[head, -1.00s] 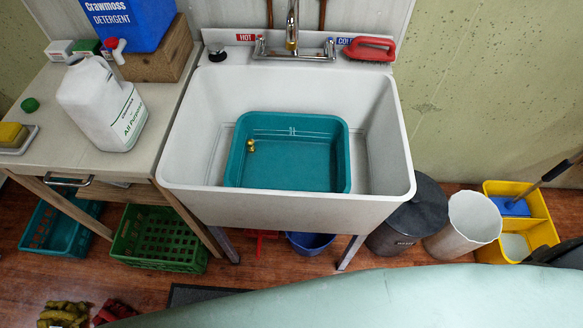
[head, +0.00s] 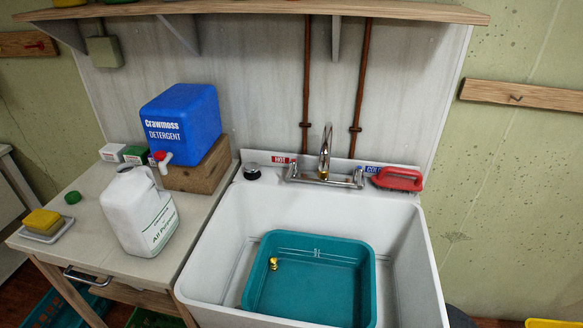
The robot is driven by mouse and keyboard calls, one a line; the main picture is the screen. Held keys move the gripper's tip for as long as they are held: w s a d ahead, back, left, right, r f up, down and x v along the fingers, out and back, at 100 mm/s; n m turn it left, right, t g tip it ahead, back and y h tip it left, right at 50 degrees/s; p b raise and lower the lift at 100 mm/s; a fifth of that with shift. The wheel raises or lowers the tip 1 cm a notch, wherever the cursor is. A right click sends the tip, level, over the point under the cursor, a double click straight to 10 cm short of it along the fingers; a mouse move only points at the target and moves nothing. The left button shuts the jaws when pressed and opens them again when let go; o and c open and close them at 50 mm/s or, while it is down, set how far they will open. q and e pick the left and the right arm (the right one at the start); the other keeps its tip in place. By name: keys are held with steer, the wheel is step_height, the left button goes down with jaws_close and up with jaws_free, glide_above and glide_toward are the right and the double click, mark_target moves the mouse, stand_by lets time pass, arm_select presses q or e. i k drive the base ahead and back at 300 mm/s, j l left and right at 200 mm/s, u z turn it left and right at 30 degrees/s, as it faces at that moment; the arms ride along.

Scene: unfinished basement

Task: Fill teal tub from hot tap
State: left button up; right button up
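The teal tub (head: 311,287) sits on the floor of the white utility sink (head: 408,262). It looks empty of water, apart from a small gold-coloured object (head: 273,263) near its upper left corner. The chrome faucet (head: 325,155) rises at the back of the sink, above the tub's far edge, and no water stream shows. A red HOT label (head: 283,160) marks the left handle (head: 293,170); a blue COLD label (head: 372,169) marks the right handle (head: 358,177). Neither of my grippers is in view.
A red scrub brush (head: 398,179) lies on the sink's back right ledge, by the cold side. A black stopper (head: 252,172) is on the back left ledge. The left counter holds a white jug (head: 137,212), a blue detergent box (head: 182,122) on a wooden block, and a yellow sponge (head: 41,220).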

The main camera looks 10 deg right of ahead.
mark_target(293, 163)
steer(key=k+l, duration=0.2)
steer(key=l, duration=0.2)
steer(key=k+l+u, duration=0.15)
steer(key=l, duration=0.25)
steer(key=k+l, duration=0.3)
steer(key=l+u, duration=0.05)
